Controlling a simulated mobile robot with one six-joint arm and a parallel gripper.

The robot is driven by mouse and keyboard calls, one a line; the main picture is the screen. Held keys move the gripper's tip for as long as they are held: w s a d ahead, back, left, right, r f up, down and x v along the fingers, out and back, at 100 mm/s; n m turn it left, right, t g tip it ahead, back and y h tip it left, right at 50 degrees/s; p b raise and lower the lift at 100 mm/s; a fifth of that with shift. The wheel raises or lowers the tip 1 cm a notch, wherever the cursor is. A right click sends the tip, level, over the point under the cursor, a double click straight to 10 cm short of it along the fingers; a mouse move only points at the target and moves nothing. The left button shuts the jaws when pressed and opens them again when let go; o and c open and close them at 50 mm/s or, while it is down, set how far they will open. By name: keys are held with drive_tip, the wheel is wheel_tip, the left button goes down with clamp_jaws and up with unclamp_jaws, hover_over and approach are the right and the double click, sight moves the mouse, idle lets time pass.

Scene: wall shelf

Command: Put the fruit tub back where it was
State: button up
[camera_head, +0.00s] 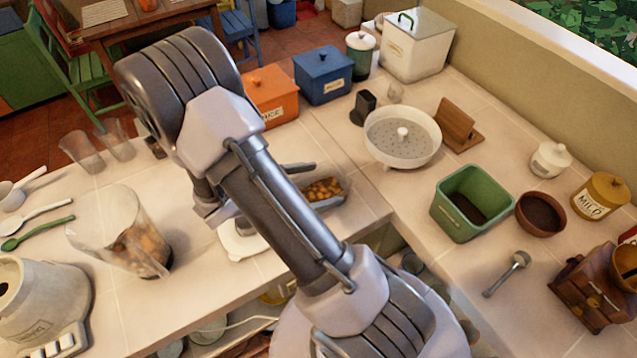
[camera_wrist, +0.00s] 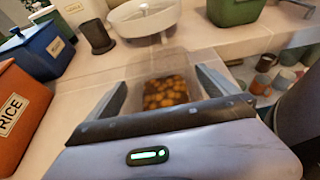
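The fruit tub is a small clear tub holding orange-yellow fruit. In the head view the tub (camera_head: 325,189) is at the counter's inner corner, partly behind my arm. In the wrist view the tub (camera_wrist: 165,92) is straight ahead, between the two fingers of my gripper (camera_wrist: 163,77). In the head view my gripper (camera_head: 312,184) has one finger on the far side of the tub and one on the near side. The fingers are spread about the tub's width. I cannot tell whether they touch its walls, or whether its base rests on the counter.
A clear jug (camera_head: 125,235) with brown contents stands left of my arm. Orange (camera_head: 270,95) and blue (camera_head: 323,75) boxes, a white strainer bowl (camera_head: 402,137) and a green bin (camera_head: 470,203) stand around the corner. A lower shelf with dishes (camera_head: 270,325) lies below the counter edge. A white object (camera_head: 240,243) sits beside my gripper.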

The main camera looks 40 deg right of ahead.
drive_tip(key=shift+a+r, duration=0.1)
drive_tip(key=shift+r, duration=0.2)
drive_tip(key=p+v, duration=0.2)
drive_tip(key=v, duration=0.5)
drive_tip(key=shift+a+p, duration=0.15)
drive_tip(key=shift+p, duration=0.15)
drive_tip(key=s+a+r+m+t+y, duration=0.4)
drive_tip(key=a+r+m+t+y, duration=0.1)
drive_tip(key=a+r+m+y, duration=0.45)
drive_tip(key=s+a+r+m+t+y, duration=0.5)
drive_tip(key=a+r+m, duration=0.3)
drive_tip(key=r+m, duration=0.3)
drive_tip(key=shift+n+g+y, duration=0.25)
drive_tip(key=shift+n+g, duration=0.1)
drive_tip(key=shift+g, duration=0.15)
wheel_tip(320, 180, down, 4)
drive_tip(key=b, duration=0.5)
drive_tip(key=shift+w+d+f, duration=0.1)
drive_tip(key=shift+w+d, duration=0.05)
drive_tip(key=shift+d, duration=0.05)
